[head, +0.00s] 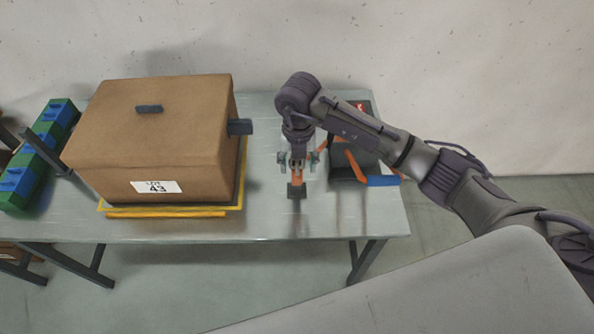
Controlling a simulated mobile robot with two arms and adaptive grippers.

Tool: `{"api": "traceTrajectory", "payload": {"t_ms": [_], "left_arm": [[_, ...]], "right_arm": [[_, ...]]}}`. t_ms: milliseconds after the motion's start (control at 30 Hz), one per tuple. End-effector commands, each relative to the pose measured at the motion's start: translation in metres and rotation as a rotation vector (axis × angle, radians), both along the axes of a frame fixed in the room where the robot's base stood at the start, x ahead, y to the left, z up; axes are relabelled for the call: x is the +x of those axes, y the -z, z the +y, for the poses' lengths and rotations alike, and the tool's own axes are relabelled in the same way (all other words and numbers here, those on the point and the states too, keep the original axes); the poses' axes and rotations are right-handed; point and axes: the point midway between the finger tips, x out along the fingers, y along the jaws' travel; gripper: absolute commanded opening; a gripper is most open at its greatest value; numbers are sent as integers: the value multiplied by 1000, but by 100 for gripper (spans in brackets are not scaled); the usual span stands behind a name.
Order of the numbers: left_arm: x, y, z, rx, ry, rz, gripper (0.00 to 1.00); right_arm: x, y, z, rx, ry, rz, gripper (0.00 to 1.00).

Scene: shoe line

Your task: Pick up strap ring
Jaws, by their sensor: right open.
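A small dark piece with an orange part above it, which looks like the strap ring (296,191), is on the grey table right of the large brown box. My right gripper (298,166) points down directly over it, with its fingers apart on either side of the orange part. The fingers and wrist hide some of the piece, and I cannot tell whether they touch it. My left gripper is not in view.
The brown box (150,130), labelled 43, stands on a yellow-edged base (170,212) on the table (280,225). A dark holder (345,175) with orange and blue parts is right of the gripper. Green and blue bins (40,155) stand at left.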

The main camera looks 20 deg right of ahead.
Motion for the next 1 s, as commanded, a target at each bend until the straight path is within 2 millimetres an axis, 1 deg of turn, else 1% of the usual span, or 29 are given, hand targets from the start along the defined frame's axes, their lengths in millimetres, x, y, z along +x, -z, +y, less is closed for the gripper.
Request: {"api": "traceTrajectory", "payload": {"t_ms": [33, 133, 200, 300, 400, 567, 900, 1000], "left_arm": [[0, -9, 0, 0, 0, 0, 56], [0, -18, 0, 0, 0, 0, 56], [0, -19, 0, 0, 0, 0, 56], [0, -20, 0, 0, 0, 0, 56], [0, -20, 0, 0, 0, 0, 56], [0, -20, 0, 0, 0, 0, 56], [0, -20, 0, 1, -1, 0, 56], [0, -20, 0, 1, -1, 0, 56]], "right_arm": [[0, 4, 1, -1, 2, 6, 60], [4, 19, 1, -1, 2, 6, 60], [4, 31, 2, -1, 0, 5, 60], [4, 40, 2, 1, 0, 2, 60], [4, 43, 1, -1, -1, 1, 60], [4, 43, 1, 0, -1, 1, 60], [5, 43, 1, 0, 0, 0, 4], [5, 43, 1, 0, 0, 0, 3]]}}
